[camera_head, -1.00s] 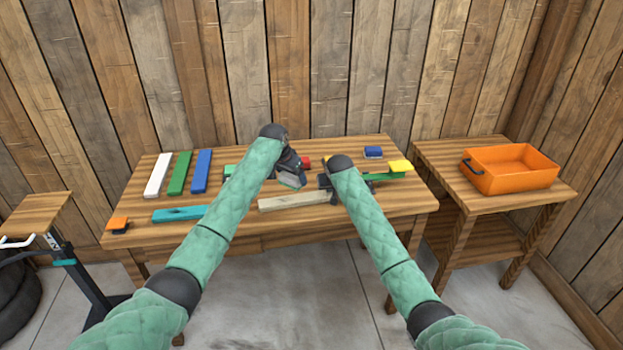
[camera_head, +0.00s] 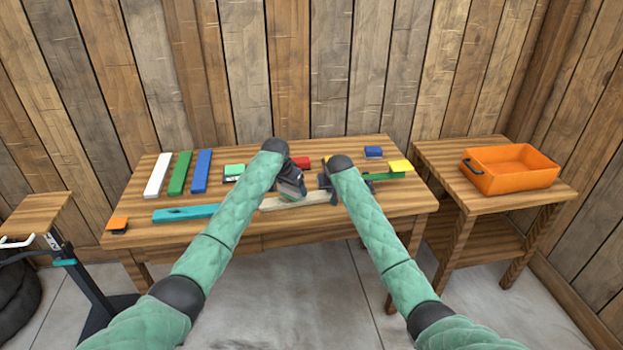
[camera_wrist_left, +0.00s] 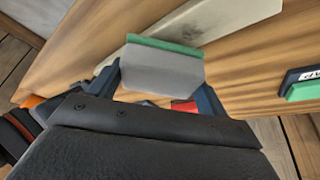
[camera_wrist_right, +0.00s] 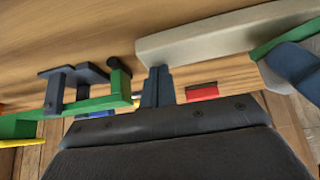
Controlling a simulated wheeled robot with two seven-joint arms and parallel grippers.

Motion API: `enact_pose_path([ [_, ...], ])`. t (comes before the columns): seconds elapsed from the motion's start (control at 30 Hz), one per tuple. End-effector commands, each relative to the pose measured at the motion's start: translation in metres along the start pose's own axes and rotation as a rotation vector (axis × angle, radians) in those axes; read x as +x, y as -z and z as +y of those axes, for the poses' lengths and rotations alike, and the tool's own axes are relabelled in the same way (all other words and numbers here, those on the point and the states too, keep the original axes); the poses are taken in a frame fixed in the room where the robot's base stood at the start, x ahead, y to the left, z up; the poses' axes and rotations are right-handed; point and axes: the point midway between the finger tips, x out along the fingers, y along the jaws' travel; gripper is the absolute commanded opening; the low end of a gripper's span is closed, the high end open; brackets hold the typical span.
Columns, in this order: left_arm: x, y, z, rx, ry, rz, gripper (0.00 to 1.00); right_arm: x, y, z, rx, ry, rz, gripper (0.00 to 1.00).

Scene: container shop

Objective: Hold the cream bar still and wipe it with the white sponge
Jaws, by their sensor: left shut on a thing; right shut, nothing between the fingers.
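The cream bar (camera_head: 276,204) lies on the wooden table near its front middle. It also shows in the left wrist view (camera_wrist_left: 215,28) and the right wrist view (camera_wrist_right: 215,38). My left gripper (camera_head: 292,187) is shut on the white sponge (camera_wrist_left: 160,68), a pale grey-white block with a green layer on its far face. The sponge is at the bar's middle; I cannot tell whether it touches.
A green piece with dark upright pegs (camera_wrist_right: 100,104) lies close to my right gripper. White, green and blue bars (camera_head: 180,173) and a teal bar (camera_head: 185,213) lie left. A red block (camera_head: 301,162) sits behind. An orange bin (camera_head: 510,181) stands on the right side table.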

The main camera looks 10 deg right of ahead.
Motion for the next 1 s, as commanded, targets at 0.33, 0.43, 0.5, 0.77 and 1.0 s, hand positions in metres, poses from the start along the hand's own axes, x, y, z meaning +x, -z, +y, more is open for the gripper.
enact_pose_path([
  [0.33,0.0004,-0.0002,-0.0001,0.000,0.000,0.000,0.59,0.0025,-0.0036,-0.0003,0.000,0.000,-0.006,0.00],
  [0.43,0.0011,-0.0006,-0.0001,0.000,0.000,0.000,0.59,0.0026,-0.0036,-0.0003,0.000,0.000,-0.006,0.00],
  [0.5,0.0020,-0.0009,-0.0001,0.000,0.000,0.000,0.59,0.0026,-0.0037,-0.0003,0.000,0.000,-0.006,0.00],
  [0.77,0.0059,-0.0026,-0.0001,0.000,0.000,-0.001,0.59,0.0027,-0.0037,-0.0003,0.000,0.000,-0.006,0.00],
  [1.0,0.0094,-0.0040,-0.0001,0.000,0.000,-0.001,0.59,0.0027,-0.0038,-0.0003,0.000,0.000,-0.006,0.00],
])
